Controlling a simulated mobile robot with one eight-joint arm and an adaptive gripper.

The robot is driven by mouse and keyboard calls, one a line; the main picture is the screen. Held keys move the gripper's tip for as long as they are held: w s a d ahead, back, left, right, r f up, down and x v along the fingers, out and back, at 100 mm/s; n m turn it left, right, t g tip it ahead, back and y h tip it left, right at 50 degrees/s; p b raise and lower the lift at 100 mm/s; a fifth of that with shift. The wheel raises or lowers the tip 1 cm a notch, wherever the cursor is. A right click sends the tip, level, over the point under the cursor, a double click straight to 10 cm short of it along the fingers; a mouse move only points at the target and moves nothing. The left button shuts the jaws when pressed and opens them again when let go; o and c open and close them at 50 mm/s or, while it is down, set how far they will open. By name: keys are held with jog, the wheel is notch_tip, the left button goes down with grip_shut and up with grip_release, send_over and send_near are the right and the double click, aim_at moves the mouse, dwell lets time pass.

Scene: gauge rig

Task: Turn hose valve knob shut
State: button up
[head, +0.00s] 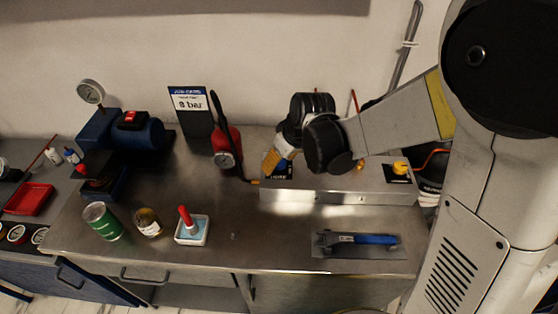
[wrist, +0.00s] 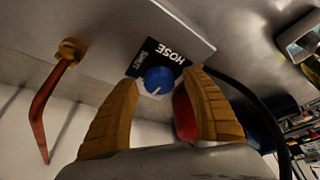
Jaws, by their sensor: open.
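The hose valve knob (wrist: 159,79) is round and blue with a white pointer line. It sits on a dark plate (wrist: 181,62) marked HOSE and SHUT on a grey metal box. In the wrist view the pointer slants to the lower left, not at the SHUT word at the upper left. My gripper (wrist: 160,84) is open, with its yellow-orange ribbed fingers on either side of the knob; I cannot tell whether they touch it. In the head view my gripper (head: 277,161) is over the left end of the box (head: 325,191), and the knob is mostly hidden.
A yellow knob (head: 400,167) is at the box's right end. A red extinguisher-like bottle with a gauge (head: 226,145) and a dark hose stands left of my gripper. A white tray (head: 192,230) and cans stand at the front left.

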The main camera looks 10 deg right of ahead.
jog(key=c, duration=1.2)
jog(key=shift+m, duration=0.4)
jog(key=m+h, duration=0.1)
jog(key=m, duration=0.2)
jog(key=shift+m+t+h, duration=0.3)
jog(key=m+h, duration=0.1)
jog(key=m, duration=0.3)
jog(key=shift+m+h+b, duration=0.3)
jog(key=shift+h, duration=0.1)
jog(key=m+h, duration=0.1)
jog(key=m, duration=0.3)
jog(key=shift+h, duration=0.4)
jog(key=shift+m+g+h, duration=0.25)
jog(key=shift+m+g, duration=0.25)
jog(key=shift+m, duration=0.75)
jog(key=shift+m+g+h, duration=0.25)
jog(key=shift+m+g, duration=0.25)
jog(key=shift+m, duration=0.75)
